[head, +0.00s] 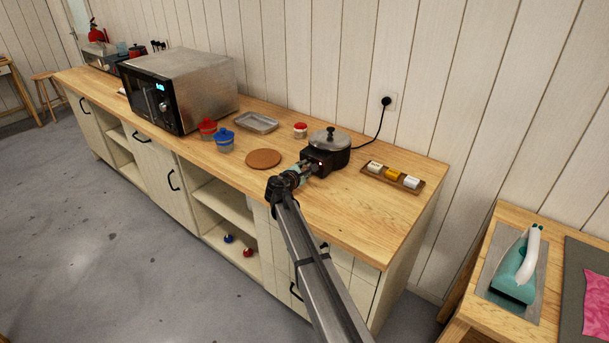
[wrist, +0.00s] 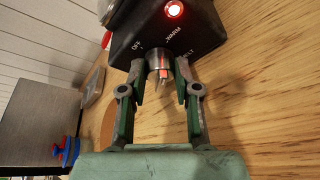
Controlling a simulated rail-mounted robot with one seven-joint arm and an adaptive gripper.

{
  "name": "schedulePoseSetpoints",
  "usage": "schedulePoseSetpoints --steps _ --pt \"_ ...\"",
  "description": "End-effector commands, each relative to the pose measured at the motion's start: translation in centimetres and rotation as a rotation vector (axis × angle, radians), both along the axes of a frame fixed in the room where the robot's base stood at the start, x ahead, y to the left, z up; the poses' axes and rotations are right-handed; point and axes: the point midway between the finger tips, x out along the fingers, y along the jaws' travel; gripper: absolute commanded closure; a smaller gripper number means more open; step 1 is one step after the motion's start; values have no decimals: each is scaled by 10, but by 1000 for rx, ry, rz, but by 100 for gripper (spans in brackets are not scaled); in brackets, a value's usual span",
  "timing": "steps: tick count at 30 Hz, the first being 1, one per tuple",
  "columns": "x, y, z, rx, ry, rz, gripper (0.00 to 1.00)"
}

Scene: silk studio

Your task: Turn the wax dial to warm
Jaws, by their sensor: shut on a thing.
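The wax warmer (head: 340,160) is a dark box with a lidded metal pot on top, near the back of the wooden counter. Its front in the wrist view (wrist: 150,25) carries the labels OFF, WARM and MELT and a lit red lamp (wrist: 174,9). The small metal dial (wrist: 155,61) with a red mark sits below the labels. I cannot tell which label it points at. My gripper (wrist: 160,74) is shut on the dial, one finger on each side. In the head view my gripper (head: 300,172) reaches the warmer's front, and the dial is hidden there.
A cork mat (head: 263,158), red and blue jars (head: 207,129) and a metal tray (head: 256,122) stand left of the warmer. A wooden tray of small blocks (head: 392,178) lies right. A cord runs to the wall socket. The counter's front right is clear.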

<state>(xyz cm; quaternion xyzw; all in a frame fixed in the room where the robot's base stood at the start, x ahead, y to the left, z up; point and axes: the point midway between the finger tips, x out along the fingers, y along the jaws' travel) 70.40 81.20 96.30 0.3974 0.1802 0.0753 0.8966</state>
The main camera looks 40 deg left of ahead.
Motion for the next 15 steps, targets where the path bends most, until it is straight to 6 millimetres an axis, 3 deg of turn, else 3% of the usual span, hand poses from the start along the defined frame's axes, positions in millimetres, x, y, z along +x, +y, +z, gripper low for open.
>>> schedulePoseSetpoints --steps 2,15 --pt "0 -1 -8 35 0 1 100" --pt "0 0 -1 150 7 2 100"
